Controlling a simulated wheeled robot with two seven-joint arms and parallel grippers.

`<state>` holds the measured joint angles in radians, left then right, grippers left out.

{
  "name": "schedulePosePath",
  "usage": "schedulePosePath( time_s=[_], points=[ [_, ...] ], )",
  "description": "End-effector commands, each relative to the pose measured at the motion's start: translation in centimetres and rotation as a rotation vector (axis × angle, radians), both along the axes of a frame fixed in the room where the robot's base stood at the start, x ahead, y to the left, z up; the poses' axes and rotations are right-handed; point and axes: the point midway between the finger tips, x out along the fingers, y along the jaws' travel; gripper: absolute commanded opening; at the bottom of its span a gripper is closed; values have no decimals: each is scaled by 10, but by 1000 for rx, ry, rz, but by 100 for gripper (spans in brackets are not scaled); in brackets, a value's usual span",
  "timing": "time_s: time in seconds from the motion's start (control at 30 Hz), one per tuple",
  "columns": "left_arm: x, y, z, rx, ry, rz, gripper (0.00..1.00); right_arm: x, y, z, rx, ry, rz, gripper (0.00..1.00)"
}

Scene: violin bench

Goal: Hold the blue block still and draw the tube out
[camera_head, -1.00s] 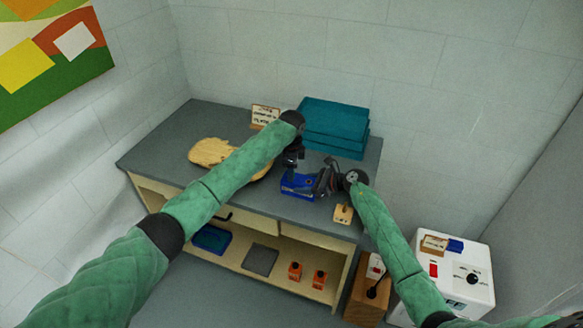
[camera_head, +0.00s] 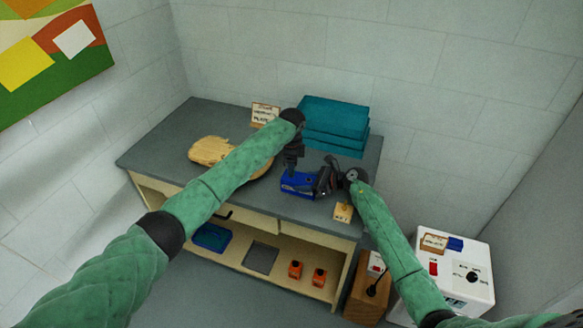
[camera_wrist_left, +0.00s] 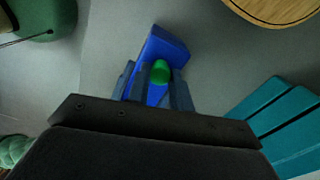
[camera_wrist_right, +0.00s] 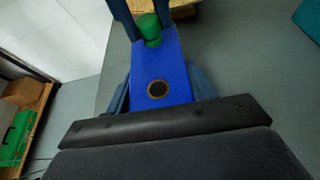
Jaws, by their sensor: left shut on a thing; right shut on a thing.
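The blue block (camera_head: 298,184) lies on the grey bench near its front right part. My right gripper (camera_wrist_right: 160,90) has its fingers on both sides of the block and is shut on it. In the right wrist view the block (camera_wrist_right: 172,65) shows a dark round hole with a brass-coloured rim. The green tube (camera_wrist_right: 150,30) stands at the block's far end, between the fingers of my left gripper (camera_wrist_left: 152,85). The tube's rounded end (camera_wrist_left: 160,71) shows in the left wrist view. My left gripper is shut on the tube from above. How deep the tube sits is hidden.
A wooden violin plate (camera_head: 212,151) lies left on the bench (camera_head: 180,122). Teal cases (camera_head: 335,125) and a small sign (camera_head: 265,113) stand behind. A small wooden piece (camera_head: 342,212) is near the front right edge. The shelf below holds orange bottles (camera_head: 295,270).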

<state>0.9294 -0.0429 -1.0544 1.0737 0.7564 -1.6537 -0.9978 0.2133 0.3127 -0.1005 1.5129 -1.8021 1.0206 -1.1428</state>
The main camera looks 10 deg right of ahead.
Motion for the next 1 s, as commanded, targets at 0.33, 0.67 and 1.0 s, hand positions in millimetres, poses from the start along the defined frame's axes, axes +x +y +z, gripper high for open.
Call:
schedulePosePath(
  time_s=[0.33, 0.67, 1.0],
  points=[
    [0, 0, 3, 0, 0, 0, 0, 0, 0, -1, 0, 0, 0, 27],
    [0, 0, 7, 0, 0, 0, 0, 0, 0, 0, 0, 0, 0, 27],
    [0, 0, 10, 0, 0, 0, 0, 0, 0, 0, 0, 0, 0, 27]
  ],
)
